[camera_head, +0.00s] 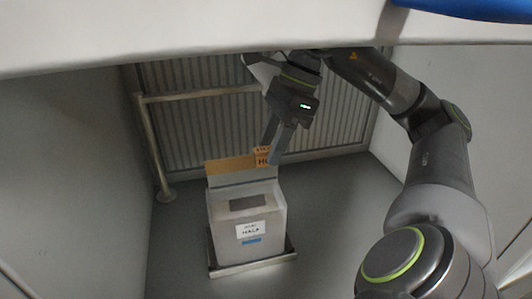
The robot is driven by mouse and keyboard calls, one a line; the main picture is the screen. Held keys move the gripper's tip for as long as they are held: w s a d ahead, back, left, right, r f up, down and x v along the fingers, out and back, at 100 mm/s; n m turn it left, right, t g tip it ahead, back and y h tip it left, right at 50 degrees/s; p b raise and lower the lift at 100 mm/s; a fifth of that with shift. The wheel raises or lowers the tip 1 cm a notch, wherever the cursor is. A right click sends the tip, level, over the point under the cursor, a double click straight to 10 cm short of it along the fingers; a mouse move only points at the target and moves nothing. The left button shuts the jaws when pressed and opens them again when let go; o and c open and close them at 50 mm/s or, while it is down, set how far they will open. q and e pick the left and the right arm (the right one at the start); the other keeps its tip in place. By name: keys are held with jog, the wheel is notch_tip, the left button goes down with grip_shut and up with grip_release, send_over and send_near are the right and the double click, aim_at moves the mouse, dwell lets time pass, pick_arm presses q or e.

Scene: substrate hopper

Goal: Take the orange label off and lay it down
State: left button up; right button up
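A small orange label (261,157) with dark lettering stands at the upper right of the pale grey hopper box (223,237), by the right end of a tan-orange strip (228,166) along the box's back edge. My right gripper (270,156) reaches down from above with its fingertips at the label. One finger covers the label's right part. I cannot tell whether the fingers are closed on the label, or whether the label touches the strip. My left gripper is not in view.
The hopper has a dark opening on top and a white card (251,230) with writing over a blue strip on its front. It stands on a metal tray (255,266). A metal rail (152,140) and ribbed panel are behind. The grey floor (325,215) right of it is clear.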

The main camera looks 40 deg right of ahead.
grip_shut()
jog(key=shift+r, duration=0.1)
notch_tip(320, 180, up, 17)
jog(key=p, duration=1)
dwell(0.4)
